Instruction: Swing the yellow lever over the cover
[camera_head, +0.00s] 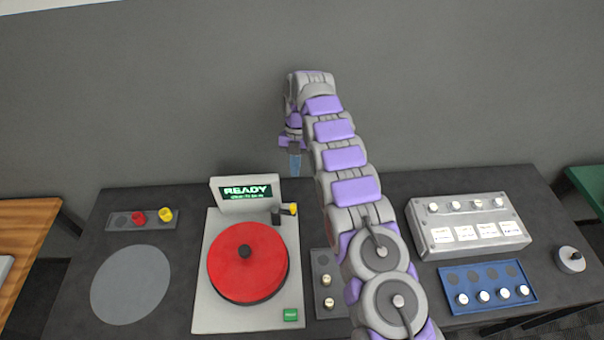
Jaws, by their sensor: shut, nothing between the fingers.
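The yellow lever (292,209) sits at the upper right corner of the grey machine (206,300), on a dark mount. The red round cover (245,265) with a black knob lies on the machine, left of and below the lever in the picture. The lever's yellow end points to the right, away from the cover. My gripper (295,165) hangs pointing down above and behind the lever, near the right edge of the display. It is shut and empty, apart from the lever. My arm hides part of the table to the right of the machine.
A display reading READY (247,192) stands behind the cover. A green button (290,314) is at the machine's front right. A tray with red and yellow pieces (122,225), a grey disc (131,285), a grey box (440,245) and a blue tray (487,278) share the table.

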